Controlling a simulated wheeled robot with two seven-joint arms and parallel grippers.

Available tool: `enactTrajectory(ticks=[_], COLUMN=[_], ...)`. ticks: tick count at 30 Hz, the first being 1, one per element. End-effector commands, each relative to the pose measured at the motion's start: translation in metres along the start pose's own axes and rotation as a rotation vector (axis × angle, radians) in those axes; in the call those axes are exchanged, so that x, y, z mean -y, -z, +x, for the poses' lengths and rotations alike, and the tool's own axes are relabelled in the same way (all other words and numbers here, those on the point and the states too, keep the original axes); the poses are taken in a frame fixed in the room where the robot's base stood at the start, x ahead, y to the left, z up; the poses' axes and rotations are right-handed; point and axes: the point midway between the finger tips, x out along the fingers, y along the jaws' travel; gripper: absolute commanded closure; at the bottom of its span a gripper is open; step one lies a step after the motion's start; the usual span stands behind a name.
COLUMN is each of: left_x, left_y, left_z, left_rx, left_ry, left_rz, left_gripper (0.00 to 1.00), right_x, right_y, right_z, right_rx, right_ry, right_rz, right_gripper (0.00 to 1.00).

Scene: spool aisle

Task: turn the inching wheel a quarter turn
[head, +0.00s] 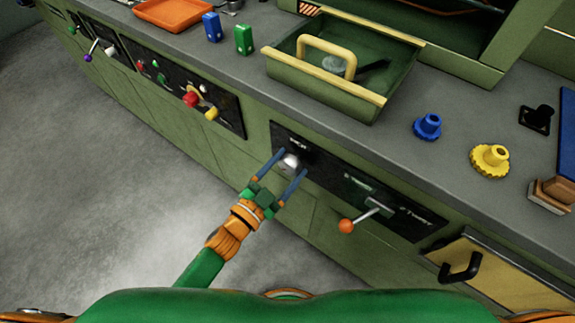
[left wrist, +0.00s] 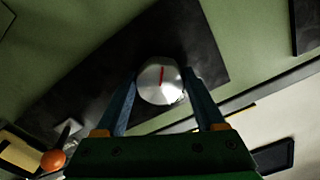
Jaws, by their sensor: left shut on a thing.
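The inching wheel (head: 290,161) is a small silver knob on a black panel in the green cabinet front, under the "INCH" lettering. In the left wrist view the wheel (left wrist: 151,92) shows a red line on its face, running nearly straight up and down in the picture. My left gripper (head: 294,163) has its two blue fingers on either side of the wheel and is shut on it. The fingertips (left wrist: 160,80) flank the wheel's rim in the wrist view. My right gripper is not in view.
Right of the wheel, on the same panel, is a lever with an orange ball (head: 346,226). A black handle (head: 461,268) sticks out farther right. Above, the grey counter holds a green tray (head: 320,85), a blue knob (head: 427,127) and a yellow knob (head: 490,161).

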Motion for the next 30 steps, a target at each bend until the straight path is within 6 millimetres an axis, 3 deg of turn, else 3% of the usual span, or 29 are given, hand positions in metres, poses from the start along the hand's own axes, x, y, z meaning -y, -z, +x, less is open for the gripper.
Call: enactTrajectory(ticks=[18, 30], left_x=[0.0002, 0.0008], left_y=[-0.0006, -0.0003], left_z=[0.0, 0.0], left_rx=[0.001, 0.001], left_ry=[0.0, 0.001], left_rz=[0.577, 0.871], left_gripper=[0.85, 0.85], right_x=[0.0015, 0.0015], right_y=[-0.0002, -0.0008], right_z=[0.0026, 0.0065], right_rx=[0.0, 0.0], right_ry=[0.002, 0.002], right_rz=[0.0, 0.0], right_gripper=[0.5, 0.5])
